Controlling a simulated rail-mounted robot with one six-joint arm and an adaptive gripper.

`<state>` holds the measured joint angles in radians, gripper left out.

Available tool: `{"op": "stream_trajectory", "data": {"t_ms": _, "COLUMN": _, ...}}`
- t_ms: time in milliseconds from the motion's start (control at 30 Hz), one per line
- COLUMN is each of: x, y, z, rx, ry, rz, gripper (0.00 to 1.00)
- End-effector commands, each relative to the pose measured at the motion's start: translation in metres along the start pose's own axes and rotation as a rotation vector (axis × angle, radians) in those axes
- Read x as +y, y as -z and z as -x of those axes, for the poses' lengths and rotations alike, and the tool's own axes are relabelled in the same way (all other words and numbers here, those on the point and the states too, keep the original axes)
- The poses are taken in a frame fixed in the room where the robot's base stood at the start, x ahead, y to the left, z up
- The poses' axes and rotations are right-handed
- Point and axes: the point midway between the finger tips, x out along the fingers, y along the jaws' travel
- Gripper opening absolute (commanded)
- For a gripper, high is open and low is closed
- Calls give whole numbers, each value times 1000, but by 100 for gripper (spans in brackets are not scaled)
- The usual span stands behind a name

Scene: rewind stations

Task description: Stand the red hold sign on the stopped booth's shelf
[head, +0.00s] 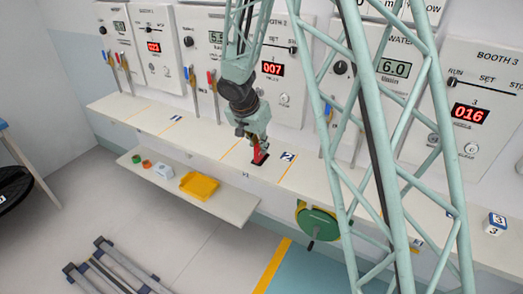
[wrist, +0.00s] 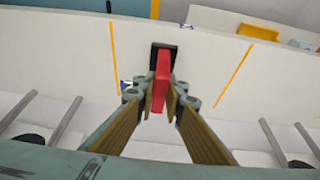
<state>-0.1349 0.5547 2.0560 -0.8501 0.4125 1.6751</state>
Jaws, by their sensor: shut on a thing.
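The red hold sign (head: 259,155) is a narrow red plate on a black base. My gripper (head: 258,144) is shut on its red part, above the long white shelf (head: 215,143). In the wrist view the sign (wrist: 162,78) stands between the fingers of my gripper (wrist: 160,100), with its black base beyond the fingertips. The base is at the shelf surface, between two orange lines and beside a number 2 marker (head: 287,156). I cannot tell whether it touches the shelf. The booth panel (head: 283,70) behind it has a red display reading 007.
A lower shelf (head: 220,204) in front holds a yellow tray (head: 199,186), a white box (head: 164,171) and small round items. A number 3 block (head: 495,223) stands at far right. Levers line the panels.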

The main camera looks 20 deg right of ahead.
Motion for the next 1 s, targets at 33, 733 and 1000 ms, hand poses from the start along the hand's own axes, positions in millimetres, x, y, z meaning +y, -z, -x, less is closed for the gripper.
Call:
{"op": "stream_trajectory", "data": {"t_ms": 33, "x": -2, "y": 6, "z": -3, "rx": 0, "ry": 0, "rz": -2, "gripper": 0}}
{"op": "stream_trajectory", "data": {"t_ms": 733, "x": -7, "y": 17, "z": -16, "rx": -1, "ry": -1, "rz": -1, "gripper": 0}}
{"op": "stream_trajectory", "data": {"t_ms": 1000, "x": -6, "y": 7, "z": -39, "rx": -1, "ry": -1, "rz": 0, "gripper": 0}}
